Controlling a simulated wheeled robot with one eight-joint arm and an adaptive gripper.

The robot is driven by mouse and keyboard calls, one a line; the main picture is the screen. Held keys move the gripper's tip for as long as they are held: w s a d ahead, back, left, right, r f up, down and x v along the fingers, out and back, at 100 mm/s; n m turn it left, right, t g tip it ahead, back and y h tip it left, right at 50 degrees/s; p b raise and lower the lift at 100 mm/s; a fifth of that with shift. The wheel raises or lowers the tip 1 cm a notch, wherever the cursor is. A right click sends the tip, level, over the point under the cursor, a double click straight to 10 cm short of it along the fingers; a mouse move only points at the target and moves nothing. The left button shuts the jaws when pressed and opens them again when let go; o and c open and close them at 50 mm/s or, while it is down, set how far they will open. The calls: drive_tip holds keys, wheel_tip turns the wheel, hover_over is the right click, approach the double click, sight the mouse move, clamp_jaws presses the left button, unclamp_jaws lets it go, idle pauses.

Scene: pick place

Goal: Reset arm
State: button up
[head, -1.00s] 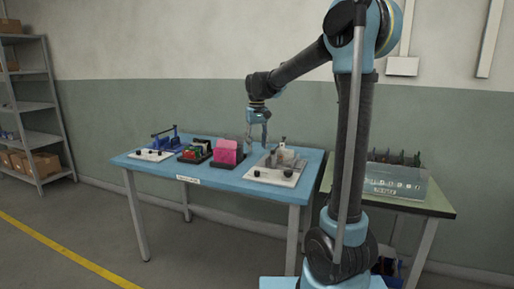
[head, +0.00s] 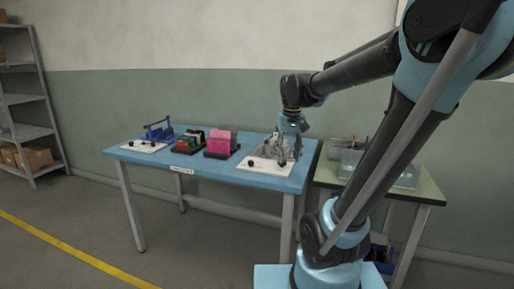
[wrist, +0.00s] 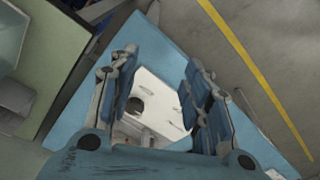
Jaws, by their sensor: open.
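My gripper (head: 289,152) is above the right end of the blue table (head: 215,174) in the head view, over a white board (head: 264,164) with dark knobs. In the wrist view, the two fingers of my gripper (wrist: 162,72) are spread apart, and nothing shows held between them. A white surface with a dark round spot (wrist: 135,104) shows below and between the fingers. My arm bends from the base at the right across to the table. I cannot tell in the head view whether the fingertips touch the items on the board.
A pink item (head: 221,142) and a dark holder with red and green items (head: 190,141) stand left of the gripper. A blue fixture (head: 159,131) is at the far left. A green table (head: 405,189) stands at right, and shelves (head: 30,110) at left.

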drive_tip(key=s+d+f+m, duration=0.1)
drive_tip(key=s+d+f, duration=0.2)
drive_tip(key=s+f, duration=0.4)
drive_tip(key=s+d+f+t, duration=0.1)
drive_tip(key=s+d+f, duration=0.3)
drive_tip(key=s, duration=0.5)
wheel_tip(320, 180, down, 3)
drive_tip(key=shift+s+d+r+m, duration=0.15)
drive_tip(key=shift+d+m, duration=0.1)
drive_tip(key=shift+m, duration=0.15)
